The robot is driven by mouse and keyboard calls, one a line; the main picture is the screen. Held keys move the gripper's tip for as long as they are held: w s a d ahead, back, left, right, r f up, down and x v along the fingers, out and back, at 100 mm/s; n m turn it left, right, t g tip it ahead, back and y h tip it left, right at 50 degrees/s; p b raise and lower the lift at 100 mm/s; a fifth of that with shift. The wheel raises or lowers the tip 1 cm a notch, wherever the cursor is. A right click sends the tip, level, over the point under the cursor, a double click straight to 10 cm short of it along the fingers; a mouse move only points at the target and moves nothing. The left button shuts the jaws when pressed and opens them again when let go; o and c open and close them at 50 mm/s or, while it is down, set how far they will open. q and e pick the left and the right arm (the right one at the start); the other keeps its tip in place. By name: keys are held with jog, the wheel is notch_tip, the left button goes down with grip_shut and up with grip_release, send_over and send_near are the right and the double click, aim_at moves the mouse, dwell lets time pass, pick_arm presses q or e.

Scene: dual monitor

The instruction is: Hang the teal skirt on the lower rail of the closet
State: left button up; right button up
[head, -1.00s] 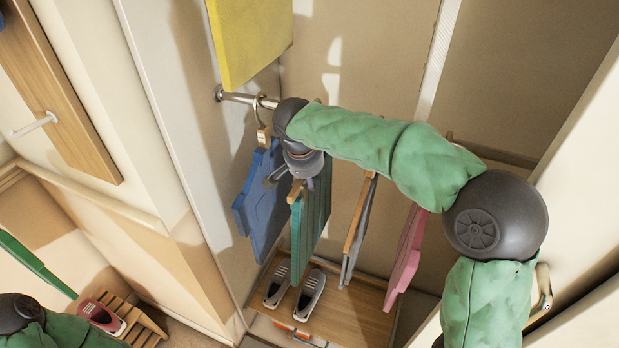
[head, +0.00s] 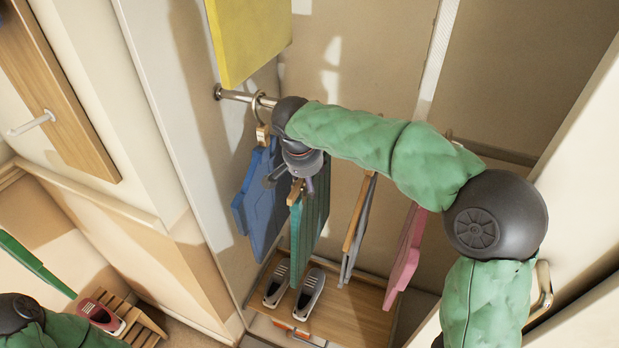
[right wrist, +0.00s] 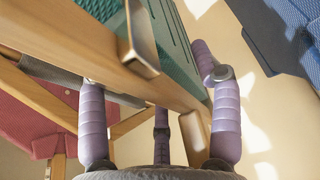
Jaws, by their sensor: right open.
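The teal skirt (head: 312,215) hangs from a wooden hanger bar between the blue and grey garments in the head view. Its ridged fabric also shows in the right wrist view (right wrist: 172,38). My right gripper (head: 292,184) is at the top of the skirt, with its fingers open. In the right wrist view its purple fingers (right wrist: 150,78) stand on both sides of the wooden hanger bar (right wrist: 88,62). The lower rail (head: 236,96) shows left of my arm; my arm hides where the skirt's hanger meets it. My left gripper is out of view.
A blue garment (head: 258,205) hangs close on the left; grey trousers (head: 358,228) and a pink garment (head: 407,250) hang on the right. A yellow garment (head: 248,38) hangs above. Shoes (head: 308,294) stand on the shelf (head: 358,312) below. The closet's left wall (head: 185,130) is near.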

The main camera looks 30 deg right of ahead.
jog(key=v, duration=1.1)
jog(key=shift+s+a+r, duration=0.1)
jog(key=shift+r, duration=0.25)
